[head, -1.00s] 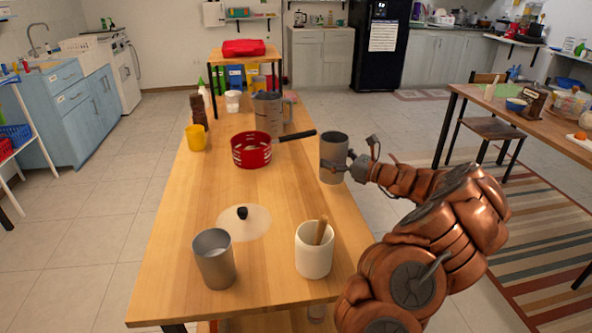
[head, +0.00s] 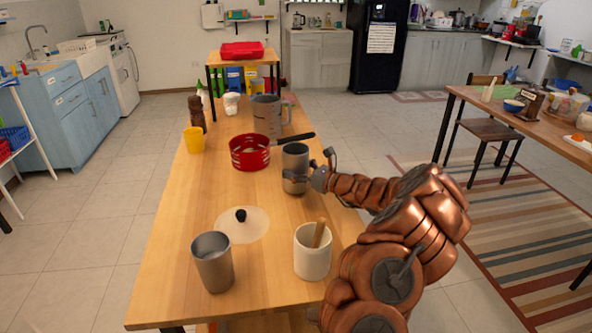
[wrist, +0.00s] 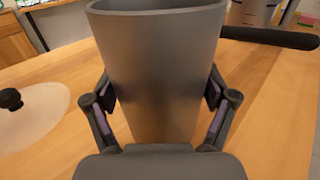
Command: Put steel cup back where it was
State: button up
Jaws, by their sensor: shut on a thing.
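A grey steel cup (head: 295,156) is upright in my gripper (head: 297,178), over the right side of the wooden table, just right of the red pot. The wrist view shows the cup (wrist: 160,70) large between the two fingers (wrist: 160,115), which press on its sides. I cannot tell whether its base touches the table. A second grey steel cup (head: 213,264) stands upright near the table's front left.
The red pot (head: 249,153) points its black handle right, behind the held cup. A clear lid (head: 243,227) with a black knob and a white crock (head: 312,258) are nearer. A yellow cup (head: 194,140) and a large grey pitcher (head: 267,113) are farther back. The table's middle is clear.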

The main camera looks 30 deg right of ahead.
jog(key=shift+f, duration=0.25)
jog(key=shift+f, duration=0.15)
jog(key=o, duration=1.1)
jog(key=shift+o, duration=0.2)
jog(key=shift+r, duration=0.2)
jog(key=v, duration=1.2)
jog(key=shift+f, duration=0.1)
jog(key=shift+a, duration=0.1)
